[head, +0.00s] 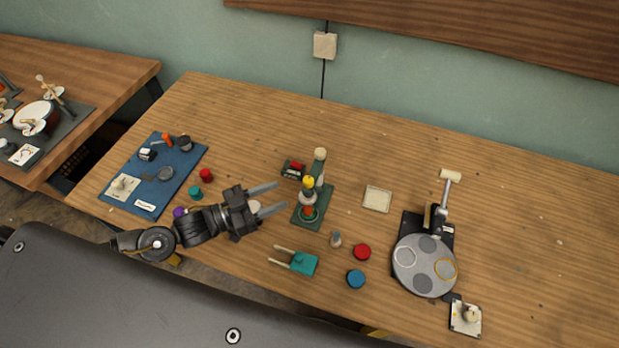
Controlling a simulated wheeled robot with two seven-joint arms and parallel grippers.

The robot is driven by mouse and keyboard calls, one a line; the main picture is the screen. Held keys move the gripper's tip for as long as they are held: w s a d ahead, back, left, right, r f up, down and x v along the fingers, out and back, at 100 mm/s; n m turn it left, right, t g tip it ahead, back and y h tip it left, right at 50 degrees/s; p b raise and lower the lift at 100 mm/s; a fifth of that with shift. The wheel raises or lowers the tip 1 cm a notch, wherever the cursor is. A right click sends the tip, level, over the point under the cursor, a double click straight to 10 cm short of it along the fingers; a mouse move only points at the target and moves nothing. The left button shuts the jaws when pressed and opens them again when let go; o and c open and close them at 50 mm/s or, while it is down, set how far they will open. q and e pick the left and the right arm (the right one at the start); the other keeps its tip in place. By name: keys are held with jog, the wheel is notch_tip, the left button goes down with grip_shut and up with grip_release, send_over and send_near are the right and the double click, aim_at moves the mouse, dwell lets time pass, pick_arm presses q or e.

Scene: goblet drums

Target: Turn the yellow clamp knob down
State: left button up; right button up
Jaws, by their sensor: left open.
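The yellow clamp knob (308,182) sits on top of the small clamp stand, above a pale collar and a red part. The stand has a dark green base (327,199) and a green post with a cream cap (319,154). My left gripper (276,198) comes in from the left. Its two grey fingers are spread and empty, pointing right toward the knob, with a gap between the tips and the stand. A pale round thing (255,206) shows partly behind the lower finger. My right gripper is not in view.
A blue mat (184,175) with small parts lies left. A dark box with a red top (293,169) stands behind the clamp. A teal block with prongs (304,263), red (362,252) and blue (356,279) discs lie in front. A grey disc device (422,281) stands right.

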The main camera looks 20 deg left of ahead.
aim_at(304, 184)
pick_arm(q)
jog(key=p+x, duration=0.3)
jog(key=x, duration=0.5)
jog(key=shift+w+d+r, duration=0.15)
jog(key=shift+w+d, duration=0.1)
jog(key=shift+w, duration=0.1)
jog(key=shift+w+d, duration=0.4)
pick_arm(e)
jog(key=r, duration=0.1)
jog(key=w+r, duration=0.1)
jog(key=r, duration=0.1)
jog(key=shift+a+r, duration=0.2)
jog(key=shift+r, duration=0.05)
pick_arm(q)
jog(key=shift+c, duration=0.6)
jog(key=c, duration=0.8)
jog(key=shift+c, duration=0.2)
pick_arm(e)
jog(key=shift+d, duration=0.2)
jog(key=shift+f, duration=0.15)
